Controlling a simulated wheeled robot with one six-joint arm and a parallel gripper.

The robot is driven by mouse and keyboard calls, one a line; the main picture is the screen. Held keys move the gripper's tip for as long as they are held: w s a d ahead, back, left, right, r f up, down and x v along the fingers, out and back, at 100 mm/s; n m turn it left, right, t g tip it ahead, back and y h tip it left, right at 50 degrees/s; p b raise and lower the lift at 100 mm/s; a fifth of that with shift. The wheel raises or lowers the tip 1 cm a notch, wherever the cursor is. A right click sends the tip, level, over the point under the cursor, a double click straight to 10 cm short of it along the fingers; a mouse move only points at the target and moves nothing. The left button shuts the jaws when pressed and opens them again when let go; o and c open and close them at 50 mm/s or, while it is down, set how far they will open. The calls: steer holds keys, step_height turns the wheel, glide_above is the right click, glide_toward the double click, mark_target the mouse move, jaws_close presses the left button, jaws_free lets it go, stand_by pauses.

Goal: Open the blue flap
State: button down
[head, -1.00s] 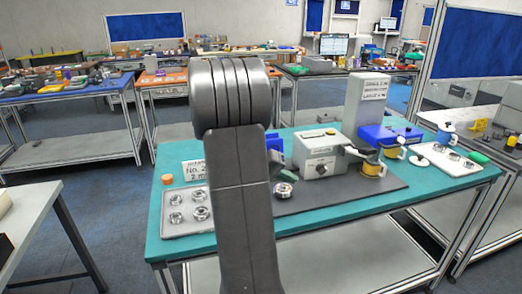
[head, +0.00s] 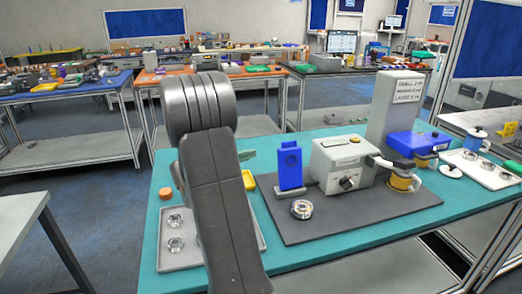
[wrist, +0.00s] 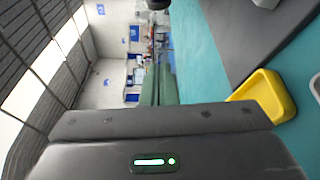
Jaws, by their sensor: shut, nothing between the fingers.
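A blue upright flap-like piece (head: 290,168) stands at the left side of a grey boxy device (head: 340,165) with a dark knob on its front. It stands on the dark mat on the teal table. A second blue block (head: 410,146) sits to the right, below a tall grey sign. My gripper's green fingertips (head: 246,155) show past my arm, to the left of the upright blue piece and apart from it. In the wrist view the green fingers (wrist: 158,88) are together and empty. The upright blue piece cannot be made out in the wrist view.
A yellow tray (head: 249,181) lies near my gripper and also shows in the wrist view (wrist: 262,92). A metal ring-like part (head: 301,209) lies on the dark mat (head: 370,215). A light tray (head: 180,255) with metal parts is partly hidden by my arm.

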mark_target(278, 151)
steer(key=w+d+p, duration=0.2)
steer(key=d+p, duration=0.1)
steer(key=d, duration=0.5)
steer(key=shift+d, duration=0.4)
steer(key=shift+s+f+b, duration=0.1)
steer(key=shift+s+b, duration=0.05)
steer(key=shift+b, duration=0.7)
steer(key=shift+s+d+r+m+t+h+b, duration=0.15)
steer(key=shift+s+r+m+b, duration=0.3)
steer(key=shift+b, duration=1.45)
steer(key=shift+s+d+r+m+t+h+b, duration=0.15)
steer(key=shift+s+r+m+b, duration=0.35)
steer(key=shift+b, duration=1.35)
steer(key=shift+w+f, duration=0.1)
steer(key=shift+w, duration=0.05)
